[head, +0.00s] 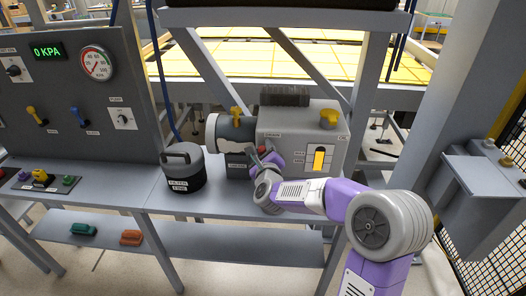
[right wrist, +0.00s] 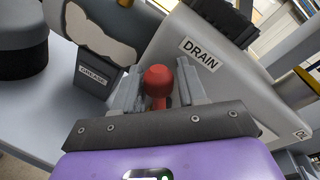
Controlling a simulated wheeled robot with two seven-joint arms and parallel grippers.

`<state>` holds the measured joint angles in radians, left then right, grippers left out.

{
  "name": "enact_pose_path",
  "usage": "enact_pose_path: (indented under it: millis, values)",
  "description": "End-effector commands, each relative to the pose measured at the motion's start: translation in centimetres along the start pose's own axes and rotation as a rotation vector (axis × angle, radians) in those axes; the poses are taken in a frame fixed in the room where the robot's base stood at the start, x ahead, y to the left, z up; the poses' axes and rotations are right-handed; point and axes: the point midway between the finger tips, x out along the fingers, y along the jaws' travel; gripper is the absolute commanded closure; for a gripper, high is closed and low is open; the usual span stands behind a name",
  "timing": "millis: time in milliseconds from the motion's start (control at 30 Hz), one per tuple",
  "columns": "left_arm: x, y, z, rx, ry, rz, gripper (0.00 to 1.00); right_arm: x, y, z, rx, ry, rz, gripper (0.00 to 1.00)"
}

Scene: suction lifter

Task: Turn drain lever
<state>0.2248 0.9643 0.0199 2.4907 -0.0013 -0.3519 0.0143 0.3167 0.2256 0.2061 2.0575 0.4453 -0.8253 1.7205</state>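The drain lever is a red-knobbed handle (right wrist: 159,82) beside the "DRAIN" label (right wrist: 200,52) on the grey pump unit (head: 300,128). In the head view its red top (head: 261,149) is small and partly hidden by my gripper. My right gripper (right wrist: 162,88) has reached the unit's front, with its two fingers apart on either side of the red knob. The fingers look open around the knob, and firm contact is not visible. The gripper also shows in the head view (head: 262,158). My left gripper is in neither view.
A dark canister (head: 183,170) stands left of the pump on the grey bench (head: 130,187). A yellow handle (head: 236,114) and a yellow knob (head: 329,118) sit on the unit. The gauge panel (head: 75,95) stands at left, its display reading 0 KPA.

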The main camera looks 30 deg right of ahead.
Motion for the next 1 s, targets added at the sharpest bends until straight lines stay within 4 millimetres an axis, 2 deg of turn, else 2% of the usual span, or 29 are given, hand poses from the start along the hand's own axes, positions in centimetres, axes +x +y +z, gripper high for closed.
enact_pose_path:
  millis: [300,700,833,1000]
  values:
    - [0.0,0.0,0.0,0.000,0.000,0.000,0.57,-0.5,0.0,0.1,0.001,-0.001,0.001,0.59]
    - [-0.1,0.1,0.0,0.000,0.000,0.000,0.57,-6.3,-0.1,0.1,0.001,-0.002,0.000,0.59]
    - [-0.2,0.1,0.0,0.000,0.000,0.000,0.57,-7.3,0.0,0.1,0.000,-0.002,0.000,0.59]
    - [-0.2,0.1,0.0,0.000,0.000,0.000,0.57,-7.6,0.0,0.0,0.000,-0.001,0.000,0.59]
